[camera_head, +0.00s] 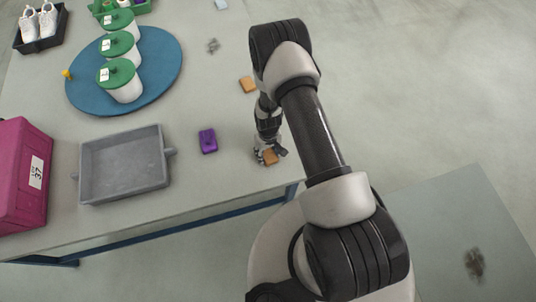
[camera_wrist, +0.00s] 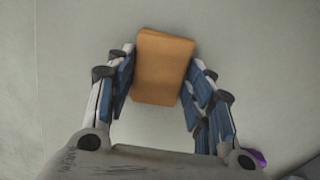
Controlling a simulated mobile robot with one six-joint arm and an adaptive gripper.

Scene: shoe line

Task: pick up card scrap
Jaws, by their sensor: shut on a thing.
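An orange-brown card scrap (camera_head: 270,157) is at the front right edge of the table, between the fingers of my gripper (camera_head: 268,152). In the wrist view the card scrap (camera_wrist: 163,66) fills the gap between the two blue-padded fingers of my gripper (camera_wrist: 162,78), which are shut on it. Its far end sticks out past the fingertips. I cannot tell whether it touches the tabletop. A second, similar orange-brown piece (camera_head: 247,84) lies apart on the table, farther back.
A purple block (camera_head: 208,140) lies left of my gripper, with a grey tray (camera_head: 170,178) and a magenta box (camera_head: 22,160) beyond. A blue round mat (camera_head: 164,82) bears white pots with green lids (camera_head: 118,72). A dark tray with white shoes (camera_head: 62,36) stands back left. The table (camera_head: 190,205) ends near my gripper.

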